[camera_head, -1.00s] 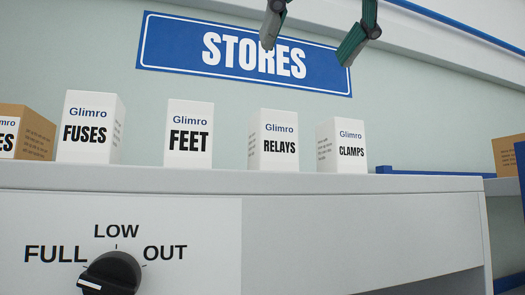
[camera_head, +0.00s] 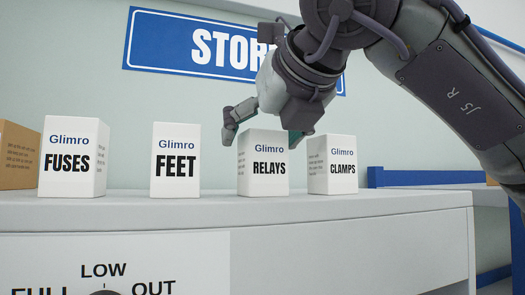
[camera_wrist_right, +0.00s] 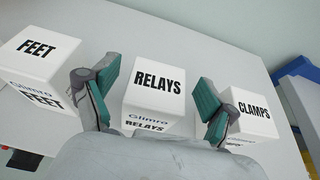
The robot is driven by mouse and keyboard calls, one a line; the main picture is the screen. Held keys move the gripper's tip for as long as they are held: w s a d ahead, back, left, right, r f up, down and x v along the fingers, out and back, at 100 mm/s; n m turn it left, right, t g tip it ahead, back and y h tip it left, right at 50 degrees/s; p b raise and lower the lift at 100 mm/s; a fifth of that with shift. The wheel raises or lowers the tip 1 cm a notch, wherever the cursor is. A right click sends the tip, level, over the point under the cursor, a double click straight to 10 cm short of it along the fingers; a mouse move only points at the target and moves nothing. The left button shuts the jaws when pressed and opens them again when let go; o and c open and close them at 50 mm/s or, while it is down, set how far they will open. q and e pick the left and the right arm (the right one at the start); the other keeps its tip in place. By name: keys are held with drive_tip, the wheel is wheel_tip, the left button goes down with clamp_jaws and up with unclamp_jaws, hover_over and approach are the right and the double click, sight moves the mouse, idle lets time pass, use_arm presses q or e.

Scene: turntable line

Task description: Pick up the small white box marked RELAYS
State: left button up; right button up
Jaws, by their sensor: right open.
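The small white RELAYS box (camera_head: 264,168) stands upright on the shelf, between the FEET and CLAMPS boxes. In the right wrist view the RELAYS box (camera_wrist_right: 157,88) shows its marked top and part of its front. My right gripper (camera_head: 262,134) comes down from above at this box, partly in front of its top edge. In the right wrist view my right gripper (camera_wrist_right: 156,105) is open, with one green-padded finger on each side of the box and gaps beside it. I cannot tell whether anything touches. My left gripper is not in view.
The FEET box (camera_head: 175,165) stands to the left and the CLAMPS box (camera_head: 332,166) close to the right. A FUSES box (camera_head: 72,160) and a brown box (camera_head: 18,158) stand farther left. The grey shelf (camera_head: 210,212) is clear in front.

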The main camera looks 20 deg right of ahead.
drive_tip(key=shift+w+f, duration=0.1)
drive_tip(key=shift+w, duration=0.05)
drive_tip(key=shift+s+a, duration=0.1)
drive_tip(key=shift+s, duration=0.15)
drive_tip(key=c, duration=1.4)
drive_tip(key=shift+o, duration=0.2)
